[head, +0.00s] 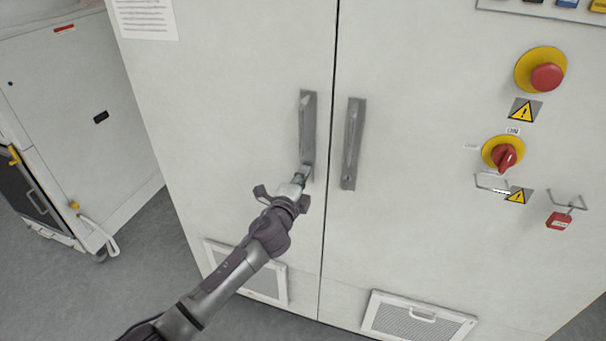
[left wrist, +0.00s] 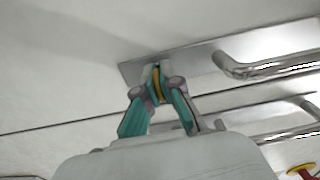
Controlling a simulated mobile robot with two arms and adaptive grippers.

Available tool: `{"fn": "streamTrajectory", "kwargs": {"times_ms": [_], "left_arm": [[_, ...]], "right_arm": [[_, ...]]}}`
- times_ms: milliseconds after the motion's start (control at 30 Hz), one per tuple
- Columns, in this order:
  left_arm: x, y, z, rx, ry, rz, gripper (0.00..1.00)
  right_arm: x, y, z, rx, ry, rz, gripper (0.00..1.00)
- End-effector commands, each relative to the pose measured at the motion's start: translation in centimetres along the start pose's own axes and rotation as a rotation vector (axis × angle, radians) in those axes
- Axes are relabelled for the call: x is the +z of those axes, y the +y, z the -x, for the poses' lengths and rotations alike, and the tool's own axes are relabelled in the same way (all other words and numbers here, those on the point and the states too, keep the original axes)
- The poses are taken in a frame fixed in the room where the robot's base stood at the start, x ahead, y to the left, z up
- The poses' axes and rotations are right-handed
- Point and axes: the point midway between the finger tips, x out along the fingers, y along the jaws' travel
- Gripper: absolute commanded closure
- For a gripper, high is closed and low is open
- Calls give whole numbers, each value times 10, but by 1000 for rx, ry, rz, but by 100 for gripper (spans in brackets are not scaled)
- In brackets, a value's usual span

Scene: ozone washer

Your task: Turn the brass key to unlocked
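The brass key (left wrist: 159,85) shows in the left wrist view as a small yellow piece between the fingertips of my left gripper (left wrist: 156,80). The fingers are closed together around it, at the end of a grey metal handle plate (left wrist: 190,63). In the head view my left gripper (head: 301,176) is at the lower end of the left door's handle plate (head: 308,125), and the key is hidden there. Whether the key is turned cannot be told. My right gripper is in neither view.
A second handle (head: 352,145) is on the right door, across the door gap. To the right are a red emergency button (head: 546,77), a red rotary switch (head: 505,157) and a red padlock (head: 559,221). A grey machine (head: 85,120) stands at left.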

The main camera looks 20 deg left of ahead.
Motion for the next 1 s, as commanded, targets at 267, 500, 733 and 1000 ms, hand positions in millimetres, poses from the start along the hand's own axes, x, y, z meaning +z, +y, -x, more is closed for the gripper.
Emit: {"fn": "streamTrajectory", "kwargs": {"times_ms": [267, 500, 733, 1000], "left_arm": [[0, 1, 0, 2, 0, -41, 100], [0, 1, 0, 2, 0, -43, 100], [0, 1, 0, 2, 0, -41, 75], [0, 0, 0, 1, 0, -40, 70]], "right_arm": [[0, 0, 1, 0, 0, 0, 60], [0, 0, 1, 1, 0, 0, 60], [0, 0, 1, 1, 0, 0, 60], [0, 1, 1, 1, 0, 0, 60]]}}
